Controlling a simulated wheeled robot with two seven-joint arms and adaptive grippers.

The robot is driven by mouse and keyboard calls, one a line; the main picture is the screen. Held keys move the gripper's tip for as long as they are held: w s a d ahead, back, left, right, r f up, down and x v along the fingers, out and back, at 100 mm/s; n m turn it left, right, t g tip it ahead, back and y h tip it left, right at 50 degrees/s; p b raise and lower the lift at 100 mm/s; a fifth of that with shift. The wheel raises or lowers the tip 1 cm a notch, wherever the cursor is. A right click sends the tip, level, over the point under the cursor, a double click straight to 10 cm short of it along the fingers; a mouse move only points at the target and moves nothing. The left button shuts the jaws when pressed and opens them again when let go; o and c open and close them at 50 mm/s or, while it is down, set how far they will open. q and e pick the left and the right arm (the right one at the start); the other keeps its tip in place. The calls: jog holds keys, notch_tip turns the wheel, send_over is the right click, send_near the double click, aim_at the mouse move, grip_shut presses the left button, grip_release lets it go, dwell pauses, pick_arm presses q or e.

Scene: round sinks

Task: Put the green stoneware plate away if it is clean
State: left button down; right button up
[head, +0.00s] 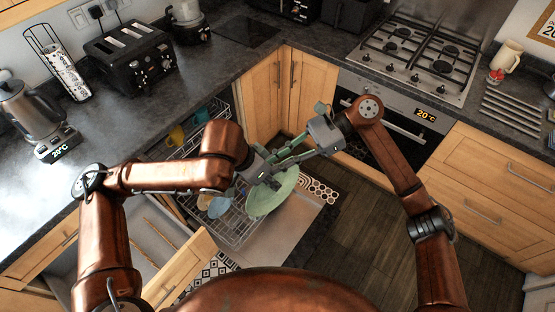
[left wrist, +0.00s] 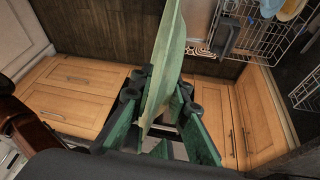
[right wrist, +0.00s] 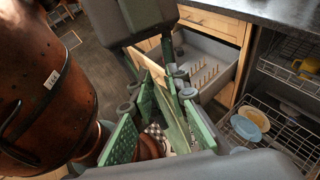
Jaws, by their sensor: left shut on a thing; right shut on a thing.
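The green stoneware plate (head: 272,197) is held tilted over the right side of the open dishwasher's lower rack. My left gripper (head: 268,172) is shut on its rim from the left. My right gripper (head: 296,153) is shut on its upper edge from the right, close beside the left one. In the left wrist view the plate (left wrist: 166,55) stands nearly edge-on between the fingers. In the right wrist view the plate (right wrist: 176,118) is also edge-on, partly hidden by the fingers. Its faces are too oblique to tell whether they are clean.
The dishwasher's wire rack (head: 238,228) holds yellow and blue dishes. An open drawer (right wrist: 206,62) with wooden pegs is at lower left in the head view. The kettle (head: 25,112) and toaster (head: 130,55) stand on the left counter. The floor (head: 370,215) at right is clear.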

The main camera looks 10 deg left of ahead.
pick_arm(q)
jog(key=shift+s+d, duration=0.1)
jog(key=shift+s, duration=0.05)
jog(key=c, duration=2.3)
grip_release()
jog(key=o, duration=0.5)
jog(key=shift+o, duration=0.3)
